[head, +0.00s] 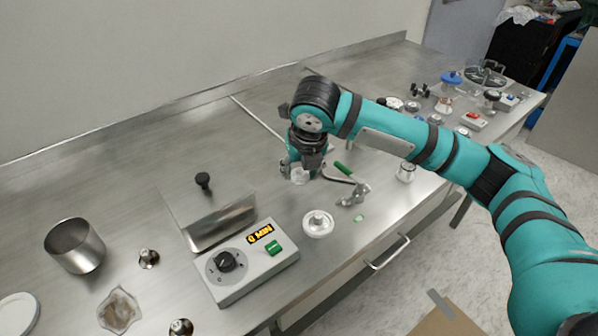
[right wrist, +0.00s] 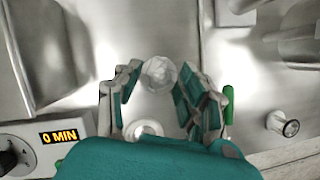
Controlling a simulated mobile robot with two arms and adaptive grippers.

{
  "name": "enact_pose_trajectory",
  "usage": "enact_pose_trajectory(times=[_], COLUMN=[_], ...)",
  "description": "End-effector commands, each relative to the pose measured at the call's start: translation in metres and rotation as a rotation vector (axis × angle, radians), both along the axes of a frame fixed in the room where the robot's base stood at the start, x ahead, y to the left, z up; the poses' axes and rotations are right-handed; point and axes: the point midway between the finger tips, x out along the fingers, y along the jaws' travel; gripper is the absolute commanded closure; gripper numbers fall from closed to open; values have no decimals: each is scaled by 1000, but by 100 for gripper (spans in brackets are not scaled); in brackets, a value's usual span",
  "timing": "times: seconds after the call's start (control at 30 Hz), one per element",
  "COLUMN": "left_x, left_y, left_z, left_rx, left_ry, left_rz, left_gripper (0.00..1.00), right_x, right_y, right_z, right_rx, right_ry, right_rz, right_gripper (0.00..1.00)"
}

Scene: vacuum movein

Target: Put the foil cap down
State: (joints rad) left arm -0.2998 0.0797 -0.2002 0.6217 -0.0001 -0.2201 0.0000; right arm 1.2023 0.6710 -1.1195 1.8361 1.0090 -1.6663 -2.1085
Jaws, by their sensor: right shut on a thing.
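The foil cap (right wrist: 159,74) is a small, crinkled, pale silvery piece between the fingertips of my right gripper (right wrist: 158,84). In the head view my right gripper (head: 303,168) points down over the middle of the steel bench, shut on the foil cap (head: 298,176). The cap is low over the bench top; I cannot tell whether it touches the surface. My left gripper is not in view.
A timer box (head: 246,262) reading 0 MIN, a lidded steel box (head: 218,212) and a steel cup (head: 74,246) stand to the left. A white round piece (head: 318,223) and a green-handled clamp (head: 352,188) are close to my right gripper. Bare bench (head: 215,135) lies behind.

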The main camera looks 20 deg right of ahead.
Motion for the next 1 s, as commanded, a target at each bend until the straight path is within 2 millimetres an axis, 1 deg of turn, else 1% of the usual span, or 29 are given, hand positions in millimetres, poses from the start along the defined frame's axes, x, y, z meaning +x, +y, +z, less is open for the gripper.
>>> enact_pose_trajectory(times=[0.03,0.1,0.2,0.27,0.33,0.5,0.53,0.87,0.9,1.0], left_x=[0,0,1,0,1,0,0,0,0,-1], left_y=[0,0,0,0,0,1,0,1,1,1], left_z=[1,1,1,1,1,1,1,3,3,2], left_rx=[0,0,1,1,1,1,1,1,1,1], left_ry=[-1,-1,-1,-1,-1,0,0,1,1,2], left_rz=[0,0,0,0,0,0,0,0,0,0], left_gripper=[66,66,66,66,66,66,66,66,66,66], right_x=[10,19,25,26,26,25,25,25,25,25], right_y=[-1,-4,-5,-5,-5,-5,-5,-5,-5,-5], right_z=[-1,-2,-3,-5,-12,-35,-37,-40,-40,-41], right_rx=[1,-1,0,1,0,-1,0,0,0,0], right_ry=[1,1,1,2,3,4,3,2,1,1], right_rz=[-2,-1,0,1,1,1,1,0,0,0], right_gripper=[89,89,89,89,89,89,89,89,59,45])
